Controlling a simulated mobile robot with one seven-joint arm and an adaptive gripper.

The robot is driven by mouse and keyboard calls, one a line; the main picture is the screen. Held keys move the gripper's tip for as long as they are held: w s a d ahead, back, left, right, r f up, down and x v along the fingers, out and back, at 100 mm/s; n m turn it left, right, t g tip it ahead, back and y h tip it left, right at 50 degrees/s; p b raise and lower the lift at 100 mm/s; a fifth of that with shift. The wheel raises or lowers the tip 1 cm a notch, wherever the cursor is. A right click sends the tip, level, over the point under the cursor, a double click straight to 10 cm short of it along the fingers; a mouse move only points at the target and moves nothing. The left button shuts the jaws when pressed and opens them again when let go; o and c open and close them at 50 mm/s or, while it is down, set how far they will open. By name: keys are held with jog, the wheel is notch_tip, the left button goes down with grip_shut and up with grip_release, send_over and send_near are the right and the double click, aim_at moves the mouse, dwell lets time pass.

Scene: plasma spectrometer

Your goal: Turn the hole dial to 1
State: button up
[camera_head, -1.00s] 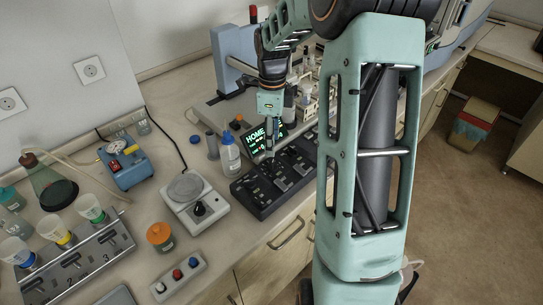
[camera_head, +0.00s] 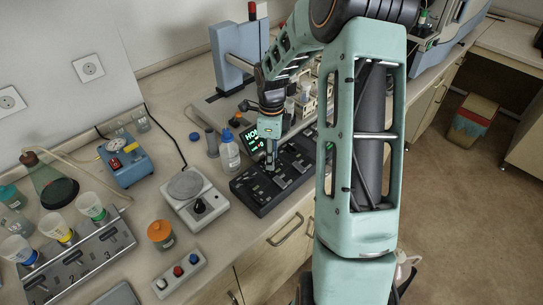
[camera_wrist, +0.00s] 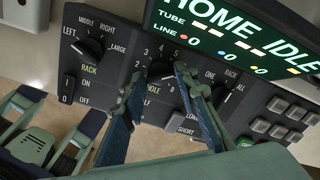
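The hole dial (camera_wrist: 160,71) is a dark round knob on the black control panel (camera_wrist: 118,72). In the wrist view it has numbers around it and a yellow-green "HOLE" label below; its pointer direction is hard to make out. My gripper (camera_wrist: 158,76) is open, with one blue-lined finger on each side of the dial's lower part. A gap shows between the fingertips, and I cannot tell whether they touch the knob. In the head view my gripper (camera_head: 271,166) points down at the panel (camera_head: 262,199), and the dial cannot be made out there.
A selector knob (camera_wrist: 92,47) with LEFT, MIDDLE and RIGHT marks lies left of the dial. Another knob (camera_wrist: 219,96) lies to the right, near grey keys (camera_wrist: 276,128). The green-lettered display (camera_wrist: 235,32) stands behind.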

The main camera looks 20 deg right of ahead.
jog(key=c, duration=0.6)
